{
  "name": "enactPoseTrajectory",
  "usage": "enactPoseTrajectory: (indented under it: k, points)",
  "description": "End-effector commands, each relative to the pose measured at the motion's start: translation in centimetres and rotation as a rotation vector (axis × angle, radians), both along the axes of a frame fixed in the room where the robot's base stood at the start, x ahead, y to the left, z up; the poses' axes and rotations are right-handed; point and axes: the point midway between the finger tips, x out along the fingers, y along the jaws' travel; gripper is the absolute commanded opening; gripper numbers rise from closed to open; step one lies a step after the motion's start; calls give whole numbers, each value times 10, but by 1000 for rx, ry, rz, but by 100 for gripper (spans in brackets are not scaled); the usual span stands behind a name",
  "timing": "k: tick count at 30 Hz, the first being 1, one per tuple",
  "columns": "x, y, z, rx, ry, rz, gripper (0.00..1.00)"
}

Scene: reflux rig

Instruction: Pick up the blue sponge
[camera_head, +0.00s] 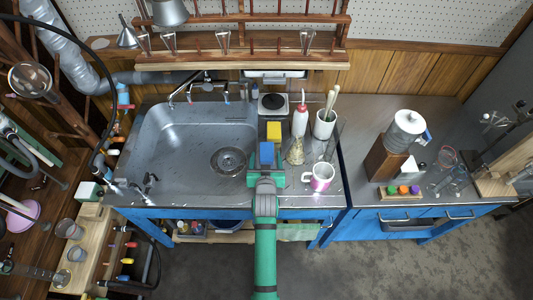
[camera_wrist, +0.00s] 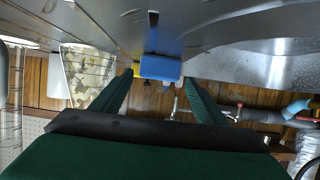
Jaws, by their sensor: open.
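The blue sponge (camera_head: 266,152) stands on the narrow counter strip to the right of the sink, just in front of a yellow sponge (camera_head: 273,131). My gripper (camera_head: 264,174) is at the front edge of the counter, pointing at the blue sponge from the near side. In the wrist view, which looks upside down, my gripper (camera_wrist: 158,82) is open and empty. Its two green fingers stand apart, and the blue sponge (camera_wrist: 160,67) shows between and just beyond their tips. I cannot tell how far the tips are from it. A bit of the yellow sponge (camera_wrist: 136,69) shows behind it.
The sink basin (camera_head: 165,130) lies to the left. A black hotplate (camera_head: 273,103) is behind the sponges.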

Motion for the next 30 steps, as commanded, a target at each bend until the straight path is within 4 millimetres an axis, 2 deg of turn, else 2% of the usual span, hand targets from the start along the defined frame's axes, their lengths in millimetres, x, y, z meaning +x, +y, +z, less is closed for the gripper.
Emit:
enactPoseTrajectory:
  k: [4, 9, 17, 18, 23, 26, 30]
  points:
    - [22, -4, -2, -1, -1, -1, 67]
    - [38, -3, -10, 0, -1, -1, 67]
    - [40, -2, -12, -1, 0, 1, 67]
    - [40, -2, -12, -1, 0, 1, 65]
    - [40, -1, -11, 0, 0, 3, 27]
    - [40, -1, -11, 0, 0, 2, 20]
    - [40, -1, -11, 0, 0, 2, 20]
